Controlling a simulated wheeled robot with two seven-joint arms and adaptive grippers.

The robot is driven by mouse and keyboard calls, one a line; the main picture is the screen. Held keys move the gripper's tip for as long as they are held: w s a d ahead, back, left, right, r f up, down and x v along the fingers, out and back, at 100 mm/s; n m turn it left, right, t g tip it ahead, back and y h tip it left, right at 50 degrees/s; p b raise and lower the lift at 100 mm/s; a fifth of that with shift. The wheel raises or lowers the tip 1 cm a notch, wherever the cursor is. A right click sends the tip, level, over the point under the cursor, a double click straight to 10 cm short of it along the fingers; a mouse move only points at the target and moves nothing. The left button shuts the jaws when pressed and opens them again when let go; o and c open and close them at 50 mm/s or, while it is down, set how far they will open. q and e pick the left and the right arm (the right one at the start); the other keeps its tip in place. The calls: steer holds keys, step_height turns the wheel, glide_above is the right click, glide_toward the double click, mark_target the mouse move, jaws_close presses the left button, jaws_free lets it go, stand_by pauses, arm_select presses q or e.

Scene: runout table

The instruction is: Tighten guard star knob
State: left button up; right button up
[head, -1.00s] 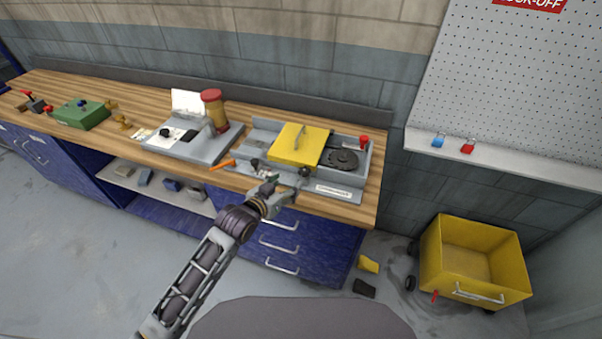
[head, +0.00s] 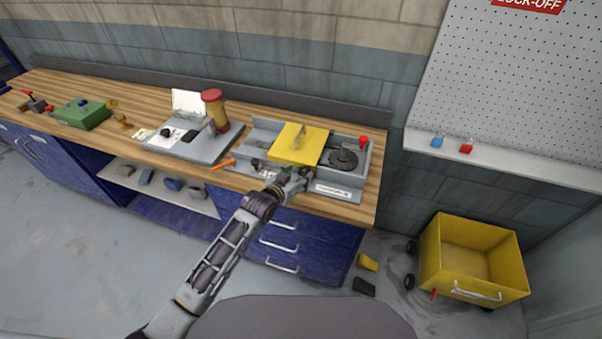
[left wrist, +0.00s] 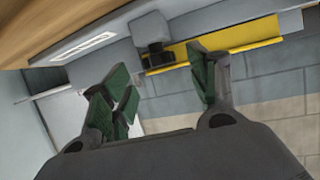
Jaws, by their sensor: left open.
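The yellow guard (head: 290,143) sits on the grey machine (head: 348,191) on the bench. In the left wrist view, a dark knob (left wrist: 156,54) stands by the edge of the yellow guard (left wrist: 240,37); its star shape is too small to make out. My left gripper (head: 298,174) is at the front edge of the machine and hides the knob in the head view. In the left wrist view, the left gripper (left wrist: 160,70) is open, with green-padded fingers to either side of the knob's line. The knob looks just beyond the fingertips; I cannot tell whether they touch it. My right gripper is out of view.
A dark disc (head: 343,159) and a red knob (head: 363,142) are at the machine's right. An orange-handled tool (head: 222,164) lies left of it. A grey fixture with a red-capped cylinder (head: 214,110) stands further left. A yellow bin (head: 474,263) is on the floor.

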mark_target(304, 170)
arm_select(q)
steer(key=shift+x, duration=1.55)
steer(key=c, duration=1)
steer(key=shift+w+r+m+g+h, duration=0.15)
steer(key=shift+m+g+h, duration=0.25)
steer(key=shift+m+h, duration=0.3)
steer(key=shift+b, duration=0.35)
steer(key=shift+m+g+h+b, duration=0.4)
steer(key=shift+m+h+b, duration=0.1)
steer(key=shift+b, duration=0.05)
steer(key=shift+a+m+b, duration=0.15)
steer(key=shift+m+b, duration=0.15)
steer(key=shift+b, duration=0.35)
